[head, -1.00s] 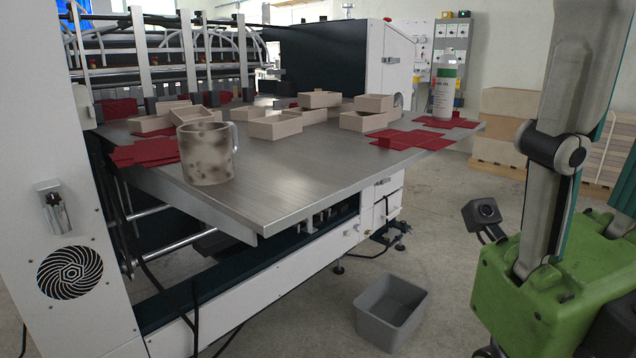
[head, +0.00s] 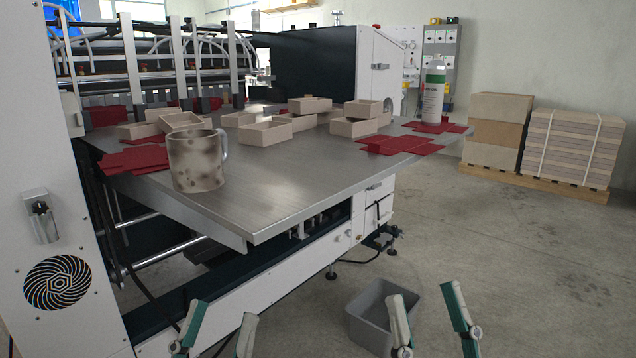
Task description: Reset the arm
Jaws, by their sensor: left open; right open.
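My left gripper (head: 221,309) shows at the bottom edge, left of centre. Its two teal and pale fingers point up and stand apart, with nothing between them. My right gripper (head: 424,292) shows at the bottom edge, right of centre. Its two fingers also point up, wide apart and empty. Both grippers are in front of the machine and lower in the picture than its table (head: 290,190). The rest of both arms is below the picture.
A stained mug (head: 196,160) stands near the table's front left edge. Several open boxes (head: 264,133), red card blanks (head: 400,145) and a bottle (head: 433,92) are on the table. A grey bin (head: 368,318) stands on the floor behind my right gripper.

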